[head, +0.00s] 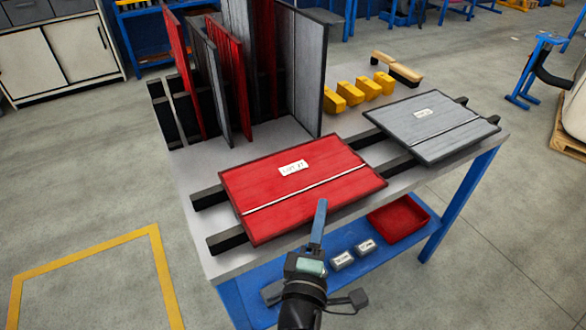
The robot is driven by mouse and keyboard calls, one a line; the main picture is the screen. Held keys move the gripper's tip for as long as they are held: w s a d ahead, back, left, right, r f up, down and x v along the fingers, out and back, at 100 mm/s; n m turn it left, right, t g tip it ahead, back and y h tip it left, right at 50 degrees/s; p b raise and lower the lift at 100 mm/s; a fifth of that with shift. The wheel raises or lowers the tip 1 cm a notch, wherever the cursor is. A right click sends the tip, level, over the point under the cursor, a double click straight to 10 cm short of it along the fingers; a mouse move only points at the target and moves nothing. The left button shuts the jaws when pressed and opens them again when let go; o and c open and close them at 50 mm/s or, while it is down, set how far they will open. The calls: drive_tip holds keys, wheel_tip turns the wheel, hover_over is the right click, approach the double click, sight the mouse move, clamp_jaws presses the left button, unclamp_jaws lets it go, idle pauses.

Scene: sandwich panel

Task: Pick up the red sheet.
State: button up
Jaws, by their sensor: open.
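A red sheet (305,205) lies flat on two dark rails at the front left of the workbench (200,170). It has dark edges, a white label near its far side and a pale line across it. Other red sheets (180,70) stand upright in the slotted rack behind it. My gripper (319,206) is open and shows in front of the flat sheet, its blue finger pointing at the near edge. The finger overlaps that edge in the picture; I cannot tell whether it touches. The gap between the fingers is hidden by the viewing angle.
A grey sheet (425,122) lies on rails to the right. Several yellow blocks (367,89) and a wooden-topped tool (397,68) are behind it. The lower blue shelf (385,262) holds a red tray (398,221) and two small labelled boxes (342,260). The floor at left is clear.

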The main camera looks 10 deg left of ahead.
drive_tip(key=shift+w+d, duration=0.1)
drive_tip(key=shift+w, duration=1)
clamp_jaws()
idle(0.6)
